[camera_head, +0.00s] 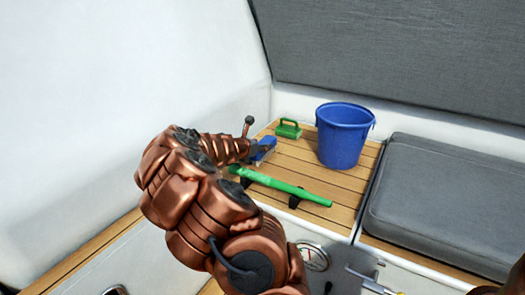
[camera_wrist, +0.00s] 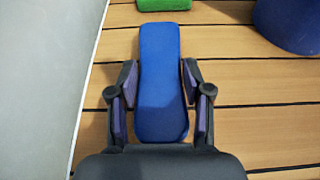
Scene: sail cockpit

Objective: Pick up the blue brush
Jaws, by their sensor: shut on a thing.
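The blue brush (camera_wrist: 160,75) lies lengthwise between the two fingers of my gripper (camera_wrist: 160,100) in the wrist view, with a finger against each side. My gripper is shut on it. In the head view the blue brush (camera_head: 266,145) shows partly at the end of my copper arm, low over the slatted wooden bench (camera_head: 300,158). The arm hides part of it. I cannot tell whether the brush touches the slats.
A green brush (camera_head: 288,128) stands behind the blue brush. A blue bucket (camera_head: 342,135) stands to the right. A long green tool (camera_head: 285,186) lies in front on dark supports. A white wall (camera_head: 120,80) is close on the left; a grey cushion (camera_head: 440,205) is at right.

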